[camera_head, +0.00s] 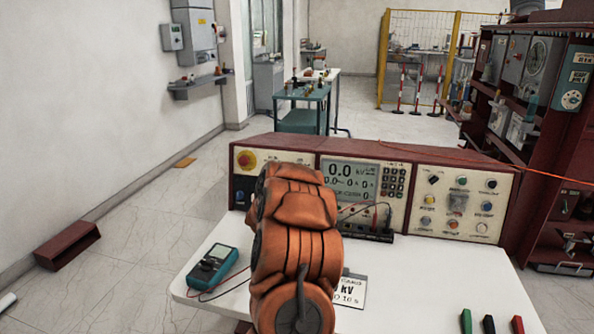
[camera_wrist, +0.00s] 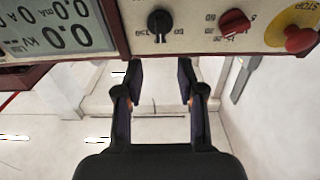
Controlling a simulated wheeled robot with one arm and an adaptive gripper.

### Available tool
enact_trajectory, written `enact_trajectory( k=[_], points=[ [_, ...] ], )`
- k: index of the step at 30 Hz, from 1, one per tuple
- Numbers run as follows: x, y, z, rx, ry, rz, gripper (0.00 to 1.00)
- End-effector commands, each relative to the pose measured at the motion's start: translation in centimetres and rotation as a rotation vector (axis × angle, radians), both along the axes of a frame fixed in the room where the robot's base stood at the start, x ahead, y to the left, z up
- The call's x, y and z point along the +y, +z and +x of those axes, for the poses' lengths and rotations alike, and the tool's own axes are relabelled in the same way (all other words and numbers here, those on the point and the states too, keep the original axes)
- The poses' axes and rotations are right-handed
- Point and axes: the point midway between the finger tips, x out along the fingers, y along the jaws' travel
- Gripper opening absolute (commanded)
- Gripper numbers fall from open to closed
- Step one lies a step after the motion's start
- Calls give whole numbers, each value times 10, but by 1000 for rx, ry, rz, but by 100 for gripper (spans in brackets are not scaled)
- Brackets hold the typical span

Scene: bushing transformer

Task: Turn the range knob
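The control console (camera_head: 457,167) stands at the back of the white table, with a display (camera_head: 349,181). In the wrist view the panel appears upside down along the top edge. A black knob (camera_wrist: 160,25) sits in the middle of the panel there, and a red knob (camera_wrist: 235,22) with numbers around it is to its right. I cannot read which one is labelled range. My gripper (camera_wrist: 160,75) is open and empty, its two fingers apart just below the black knob in the picture and not visibly touching it. In the head view my orange arm hides the gripper and both knobs.
A red stop button (camera_wrist: 299,39) on a yellow plate juts out at the panel's end; it also shows in the head view (camera_head: 245,160). A multimeter (camera_head: 212,264) lies left of my arm, and a white card (camera_head: 352,290) lies right.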

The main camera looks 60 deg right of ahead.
Motion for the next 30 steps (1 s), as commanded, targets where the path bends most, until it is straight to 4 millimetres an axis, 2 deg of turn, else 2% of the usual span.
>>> enact_trajectory(
  k=[8, 24, 30],
  points=[
    [-13, 1, 5, 0, -1, 0, 39],
    [-66, -1, 24, 2, -1, 2, 39],
    [-72, 1, 27, -1, 0, 0, 39]
  ],
)
